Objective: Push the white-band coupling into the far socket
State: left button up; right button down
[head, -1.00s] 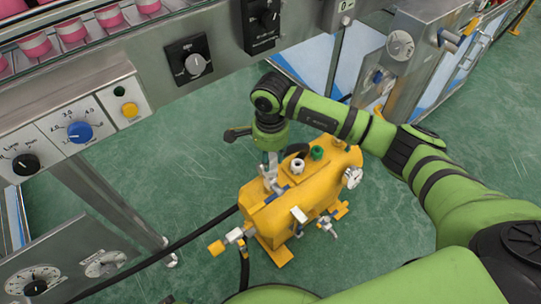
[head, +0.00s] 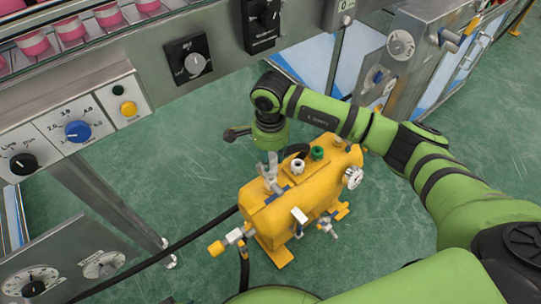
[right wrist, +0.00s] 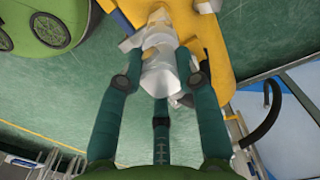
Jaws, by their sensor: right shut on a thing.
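My right gripper (head: 270,153) points down over the left end of the yellow tank (head: 318,197). In the right wrist view its green fingers (right wrist: 160,82) are shut around a pale, faceted fitting (right wrist: 161,62), which looks like the white-band coupling; its band is not clear. In the head view the pale parts (head: 270,175) below the hand touch or overlap the tank's top fittings. A white-topped fitting (head: 295,165) and a green one (head: 317,153) stand on the tank. I cannot tell which socket is the far one, or how deep the coupling sits. My left gripper is out of view.
A black hose (head: 185,240) runs to the tank's left end, and a short hose curves near the hand in the right wrist view (right wrist: 268,118). A steel machine panel (head: 75,130) with knobs stands behind.

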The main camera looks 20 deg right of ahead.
jog(key=shift+s+f+b, duration=0.1)
jog(key=shift+f+b, duration=0.25)
jog(key=shift+b, duration=0.35)
dwell(0.4)
jog(key=shift+f, duration=0.15)
dwell(0.3)
jog(key=shift+b, duration=0.35)
dwell(0.7)
jog(key=shift+f, duration=0.15)
dwell(0.3)
jog(key=c, duration=0.8)
grip_release()
